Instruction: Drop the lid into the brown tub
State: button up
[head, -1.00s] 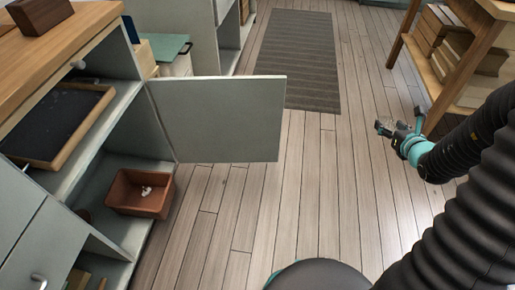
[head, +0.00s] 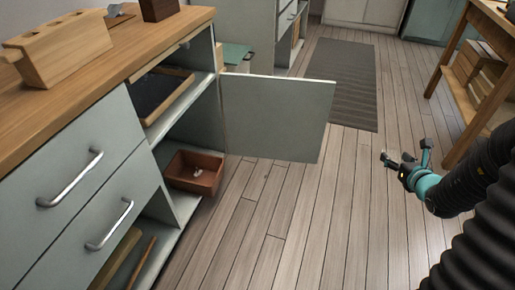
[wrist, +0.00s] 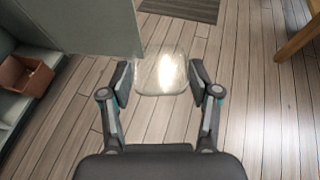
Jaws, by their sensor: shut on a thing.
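The brown tub (head: 187,182) sits low in the open cabinet, with a small white item (head: 197,171) inside it. It also shows at the left edge of the wrist view (wrist: 20,84). My gripper (head: 405,163) is out over the floor, to the right of the tub and apart from it. In the wrist view my gripper (wrist: 164,86) is shut on a clear, see-through lid (wrist: 158,76), held between its two fingertips. A bright glare lies on the lid. In the head view the lid is too small to make out clearly.
An open grey cabinet door (head: 275,115) juts out beyond the tub, over the floor. A dark tray (head: 158,95) lies on the shelf above. Drawers (head: 70,180) stand nearer at left. A wooden table (head: 480,60) is at far right. The floor (head: 290,210) between is clear.

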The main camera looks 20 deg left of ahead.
aim_at(201, 179)
jog(key=u, duration=1.2)
